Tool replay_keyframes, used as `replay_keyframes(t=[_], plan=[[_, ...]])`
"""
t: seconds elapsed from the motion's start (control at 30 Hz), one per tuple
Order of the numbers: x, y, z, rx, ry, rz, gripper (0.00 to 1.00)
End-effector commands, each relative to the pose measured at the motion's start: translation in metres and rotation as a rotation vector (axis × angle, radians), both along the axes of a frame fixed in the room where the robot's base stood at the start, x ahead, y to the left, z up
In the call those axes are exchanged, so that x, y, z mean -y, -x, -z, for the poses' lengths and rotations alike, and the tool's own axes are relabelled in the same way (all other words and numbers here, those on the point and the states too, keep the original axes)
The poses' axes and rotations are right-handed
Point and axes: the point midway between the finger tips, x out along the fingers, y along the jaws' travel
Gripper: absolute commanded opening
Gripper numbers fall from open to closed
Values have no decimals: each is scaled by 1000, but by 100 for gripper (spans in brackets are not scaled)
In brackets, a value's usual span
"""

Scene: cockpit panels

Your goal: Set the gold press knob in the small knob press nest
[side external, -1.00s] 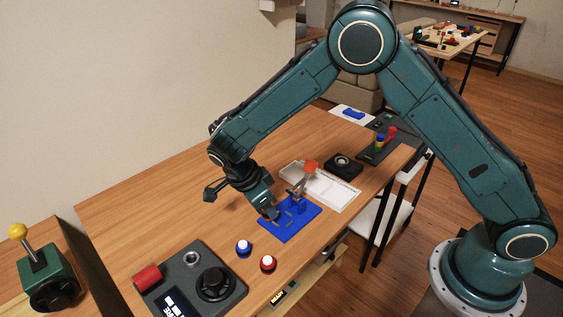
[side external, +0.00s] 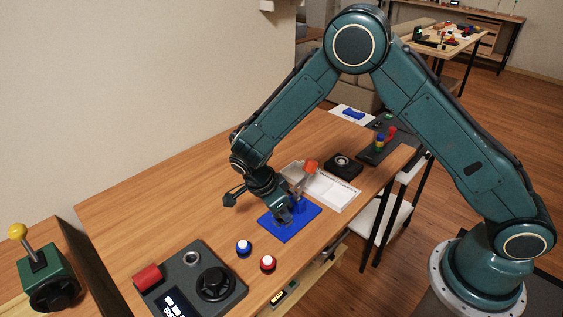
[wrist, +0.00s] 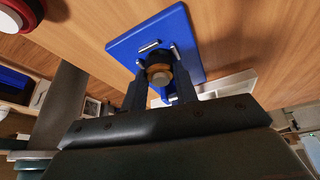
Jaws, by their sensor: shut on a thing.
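In the wrist view, the gripper (wrist: 160,88) is shut on the gold press knob (wrist: 160,72). The knob shows a dark rim, a gold-brown band and a pale round end between the two fingers. The blue plate (wrist: 125,45) lies just beyond it, with small metal pieces on it. The knob is hidden in the side view. I cannot make out the nest, nor whether the knob touches the plate.
A white tray (side external: 343,196) and a black round-topped unit (side external: 343,166) stand behind the press. Blue-based (side external: 244,248) and red-based (side external: 268,264) buttons sit in front. A dark control panel (side external: 190,285) is at front left. The wood table left of the press is clear.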

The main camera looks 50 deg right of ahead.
Motion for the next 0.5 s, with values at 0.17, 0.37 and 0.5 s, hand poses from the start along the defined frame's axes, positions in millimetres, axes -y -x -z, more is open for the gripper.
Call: replay_keyframes(t=[0.17, 0.37, 0.5], plan=[[0, 0, 0, 1, -1, 1, 6], [0, 0, 3, -1, 0, 0, 6], [0, 0, 3, 0, 0, 0, 51]])
